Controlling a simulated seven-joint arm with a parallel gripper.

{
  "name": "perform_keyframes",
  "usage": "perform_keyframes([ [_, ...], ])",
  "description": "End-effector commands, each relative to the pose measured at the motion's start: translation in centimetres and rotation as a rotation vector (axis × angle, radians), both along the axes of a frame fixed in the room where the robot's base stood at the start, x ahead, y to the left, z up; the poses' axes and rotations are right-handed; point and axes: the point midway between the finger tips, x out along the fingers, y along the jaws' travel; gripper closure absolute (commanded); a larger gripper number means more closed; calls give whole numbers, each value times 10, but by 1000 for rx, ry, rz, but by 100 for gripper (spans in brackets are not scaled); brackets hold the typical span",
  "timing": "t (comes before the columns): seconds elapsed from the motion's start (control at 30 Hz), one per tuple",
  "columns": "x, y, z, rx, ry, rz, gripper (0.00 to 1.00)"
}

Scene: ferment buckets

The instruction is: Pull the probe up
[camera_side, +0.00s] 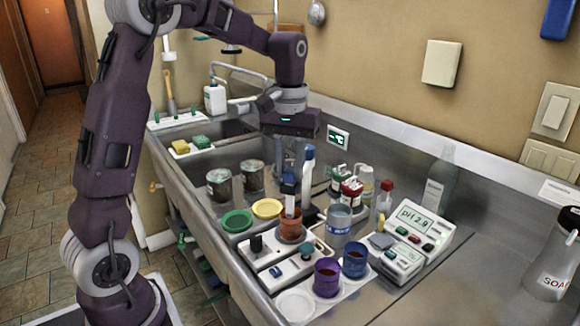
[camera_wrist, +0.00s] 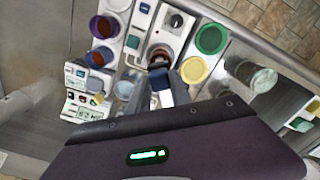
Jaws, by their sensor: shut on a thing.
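The probe (camera_side: 289,188) has a blue head and a pale shaft. It stands about upright over the orange-brown bucket (camera_side: 291,224), and its lower end is hidden behind or inside the rim. My gripper (camera_side: 288,173) points down and is shut on the blue head. In the wrist view the blue probe head (camera_wrist: 159,79) sits at the tips of my gripper (camera_wrist: 165,87), with the orange-brown bucket (camera_wrist: 159,51) just beyond. The white pH meter (camera_side: 413,225) shows "pH 2.9".
Purple (camera_side: 327,280) and blue (camera_side: 355,260) buckets stand in front. Green (camera_side: 236,221) and yellow (camera_side: 267,208) lids lie left. A grey bucket (camera_side: 339,222) and several bottles crowd the right. A white upright piece with a blue top (camera_side: 308,165) stands close beside my gripper.

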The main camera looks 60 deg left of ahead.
Motion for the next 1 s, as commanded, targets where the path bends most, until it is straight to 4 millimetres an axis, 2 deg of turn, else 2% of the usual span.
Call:
perform_keyframes([
  [0.63, 0, 0, 2, 0, -1, -1, 100],
  [0.9, 1, 0, 48, 2, -5, -2, 100],
  [1.0, 1, 0, 57, 1, -4, -2, 100],
])
